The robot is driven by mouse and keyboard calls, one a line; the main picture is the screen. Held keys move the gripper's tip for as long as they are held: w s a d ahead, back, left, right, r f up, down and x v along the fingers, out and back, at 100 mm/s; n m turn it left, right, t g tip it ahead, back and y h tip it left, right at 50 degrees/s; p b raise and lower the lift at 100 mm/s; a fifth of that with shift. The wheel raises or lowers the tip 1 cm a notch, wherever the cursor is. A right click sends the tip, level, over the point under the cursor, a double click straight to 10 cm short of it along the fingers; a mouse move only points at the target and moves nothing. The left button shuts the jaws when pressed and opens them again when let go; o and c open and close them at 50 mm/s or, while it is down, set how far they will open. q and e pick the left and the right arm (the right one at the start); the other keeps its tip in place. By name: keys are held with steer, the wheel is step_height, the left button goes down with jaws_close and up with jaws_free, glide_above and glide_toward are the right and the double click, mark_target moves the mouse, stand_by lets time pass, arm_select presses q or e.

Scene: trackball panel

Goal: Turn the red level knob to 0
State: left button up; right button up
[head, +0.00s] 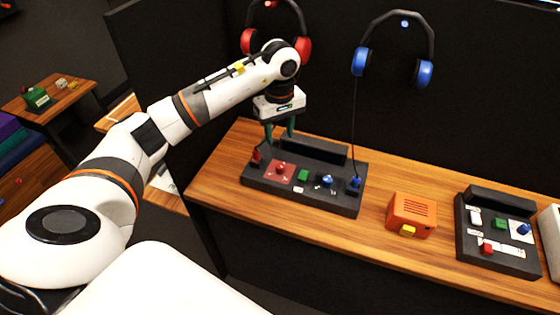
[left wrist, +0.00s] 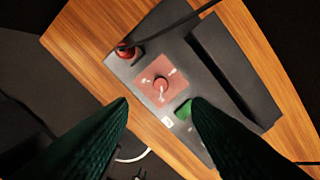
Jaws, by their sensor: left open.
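The red level knob (head: 280,167) sits on a red square plate (head: 272,176) on the left part of a dark panel (head: 310,194). In the left wrist view the round knob (left wrist: 161,84) shows a pale pointer line, with small white marks around it on the plate (left wrist: 150,74); the marks are too small to read. My left gripper (head: 281,138) is open and empty, pointing down above the panel's back left part. In the left wrist view its two dark green fingers (left wrist: 160,108) are apart, with the knob beyond them, untouched. My right gripper is not in view.
A green button (head: 303,175), a blue knob (head: 327,181) and a blue plug (head: 355,183) share the panel. A red plug (head: 256,156) with a cable is at its left end. Red headphones (head: 302,45) and blue headphones (head: 422,73) hang behind. An orange box (head: 411,214) stands to the right.

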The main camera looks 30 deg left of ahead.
mark_target(280, 166)
arm_select(q)
step_height(280, 166, down, 11)
steer(key=p, duration=0.2)
steer(key=shift+d+f+p, duration=0.1)
steer(key=shift+f+p, duration=0.1)
steer(key=shift+p, duration=0.15)
jaws_close()
